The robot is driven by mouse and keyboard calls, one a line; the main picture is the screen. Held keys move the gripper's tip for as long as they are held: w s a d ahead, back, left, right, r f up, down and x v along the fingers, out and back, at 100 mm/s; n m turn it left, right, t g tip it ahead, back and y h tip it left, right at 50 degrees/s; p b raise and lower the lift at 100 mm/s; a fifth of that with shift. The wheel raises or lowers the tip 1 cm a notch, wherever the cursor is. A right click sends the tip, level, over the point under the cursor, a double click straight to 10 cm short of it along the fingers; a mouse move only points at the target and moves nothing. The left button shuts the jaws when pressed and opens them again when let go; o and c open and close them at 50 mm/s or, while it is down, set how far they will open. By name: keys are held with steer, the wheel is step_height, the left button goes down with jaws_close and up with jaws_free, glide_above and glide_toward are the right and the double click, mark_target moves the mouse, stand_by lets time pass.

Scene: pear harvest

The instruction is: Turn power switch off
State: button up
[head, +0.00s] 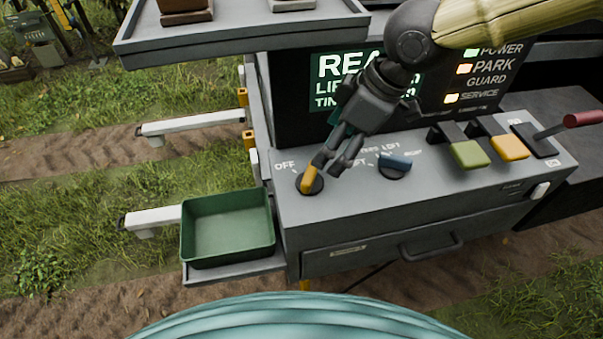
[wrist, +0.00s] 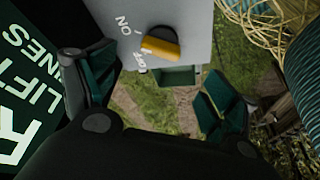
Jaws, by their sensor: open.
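The power switch is a yellow rotary knob (head: 308,184) on a dark round base at the left of the grey console top. An OFF label stands at its upper left; the ON side is hidden behind my gripper. My gripper (head: 336,164) reaches down from the upper right, its fingertips just beside and above the knob. It is open and empty. In the wrist view the yellow knob (wrist: 161,43) lies beyond the spread dark green finger pads of my gripper (wrist: 155,85), with ON and OFF lettering beside it. I cannot tell whether a fingertip touches the knob.
A blue selector knob (head: 395,161) is close on the right. Green (head: 469,154) and yellow (head: 510,147) levers and a red-handled lever (head: 583,119) stand farther right. The screen (head: 345,80) rises behind; the POWER lamp (head: 471,52) is lit green. A green tray (head: 228,228) sits left.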

mark_target(313, 172)
steer(key=shift+x, duration=5.25)
steer(key=shift+s, duration=0.1)
steer(key=c, duration=1)
